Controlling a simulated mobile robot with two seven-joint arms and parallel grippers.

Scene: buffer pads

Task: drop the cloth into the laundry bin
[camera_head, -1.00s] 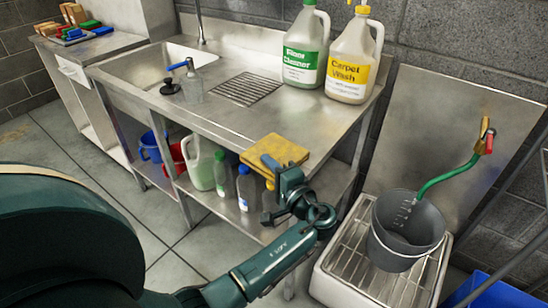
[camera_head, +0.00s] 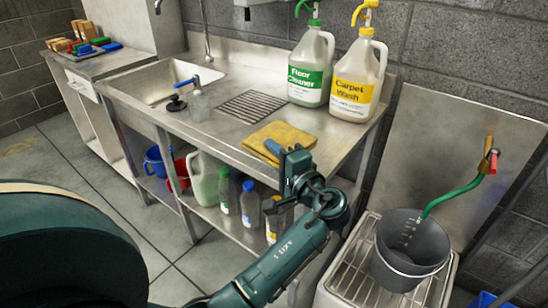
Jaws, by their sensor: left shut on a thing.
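The yellow cloth (camera_head: 291,131) shows at the front right part of the steel counter, folded and fairly flat. My left gripper (camera_head: 275,150) is shut on its near edge, with a blue fingertip against the cloth. I cannot tell whether the cloth still touches the counter or is just above it. My right gripper is out of view. A blue container (camera_head: 486,300) is cut off at the bottom right edge; I cannot tell if it is the laundry bin.
Floor cleaner (camera_head: 312,75) and carpet wash (camera_head: 354,90) jugs stand at the counter's back. A grey bucket (camera_head: 412,250) stands on a grated sink (camera_head: 350,285) to the right, below a tap with a green hose (camera_head: 450,195). Several bottles stand on the lower shelf (camera_head: 205,215).

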